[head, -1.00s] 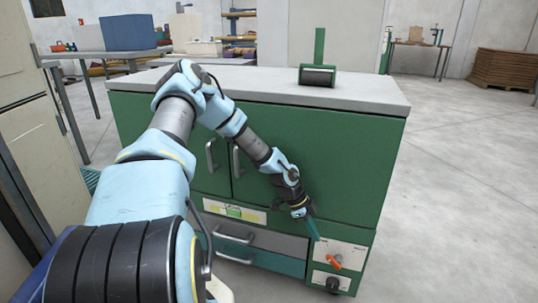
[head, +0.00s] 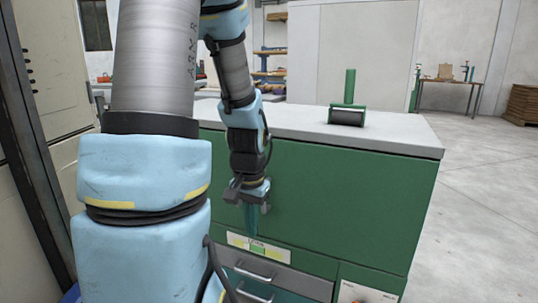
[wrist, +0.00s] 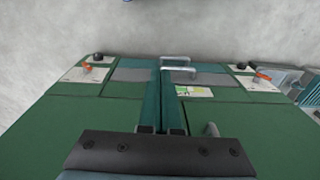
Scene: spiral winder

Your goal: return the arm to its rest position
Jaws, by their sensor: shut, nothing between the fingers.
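My gripper (head: 251,232) hangs fingers-down in front of the green cabinet (head: 345,200) in the head view, on its left part above the label strip. Its teal fingers are shut with nothing between them. In the wrist view my gripper (wrist: 162,75) shows its two fingers side by side, pointing toward the cabinet's drawer fronts. My arm is raised and folded, filling the left of the head view. It hides the cabinet's left part and its door handles.
A switch panel with an orange knob (wrist: 262,75) shows in the wrist view. A tall beige cabinet (head: 52,100) stands close at left.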

